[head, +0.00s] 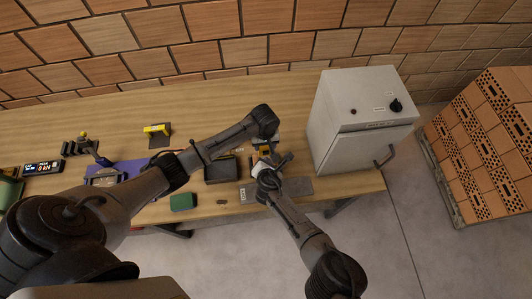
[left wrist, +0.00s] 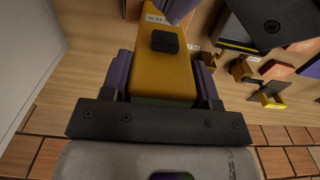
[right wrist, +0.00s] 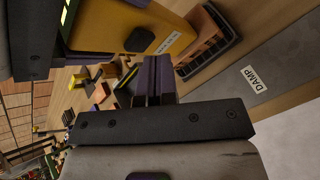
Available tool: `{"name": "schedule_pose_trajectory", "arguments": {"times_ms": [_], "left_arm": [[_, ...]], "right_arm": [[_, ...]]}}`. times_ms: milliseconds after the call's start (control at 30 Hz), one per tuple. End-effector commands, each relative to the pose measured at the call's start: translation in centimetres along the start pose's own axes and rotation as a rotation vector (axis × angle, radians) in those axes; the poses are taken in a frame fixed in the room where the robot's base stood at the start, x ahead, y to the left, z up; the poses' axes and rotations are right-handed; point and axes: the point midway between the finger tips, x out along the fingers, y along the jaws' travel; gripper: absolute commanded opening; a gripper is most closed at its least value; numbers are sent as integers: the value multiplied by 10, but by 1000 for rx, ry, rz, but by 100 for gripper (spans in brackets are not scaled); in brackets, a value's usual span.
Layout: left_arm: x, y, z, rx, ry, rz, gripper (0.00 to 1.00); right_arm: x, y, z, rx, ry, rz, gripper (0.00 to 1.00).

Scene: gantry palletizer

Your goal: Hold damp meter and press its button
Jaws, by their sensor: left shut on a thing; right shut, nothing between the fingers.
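The damp meter is yellow with a dark square button (left wrist: 165,41). In the left wrist view the meter (left wrist: 160,75) lies between the purple fingers of my left gripper (left wrist: 163,88), shut on its sides. In the head view the meter (head: 265,151) is small and partly covered by my arms, above the bench's front part. My right gripper (right wrist: 153,70) is shut and empty, its fingertips close beside the meter (right wrist: 155,28) and its button (right wrist: 133,38) in the right wrist view. I cannot tell whether they touch the button.
A grey strip (head: 298,186) labelled DAMP lies along the bench front. A holed orange brick (right wrist: 207,38) in a dark holder is near the meter. A white cabinet (head: 335,110) stands right. A green block (head: 183,202) and a yellow tool (head: 157,129) lie left; the back bench is clear.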

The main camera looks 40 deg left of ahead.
Motion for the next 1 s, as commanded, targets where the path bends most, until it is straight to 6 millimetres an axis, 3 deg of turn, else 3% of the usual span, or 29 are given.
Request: {"name": "schedule_pose_trajectory", "arguments": {"times_ms": [1000], "left_arm": [[0,0,0,0,0,1,7]], "right_arm": [[8,4,4,1,0,0,0]]}}
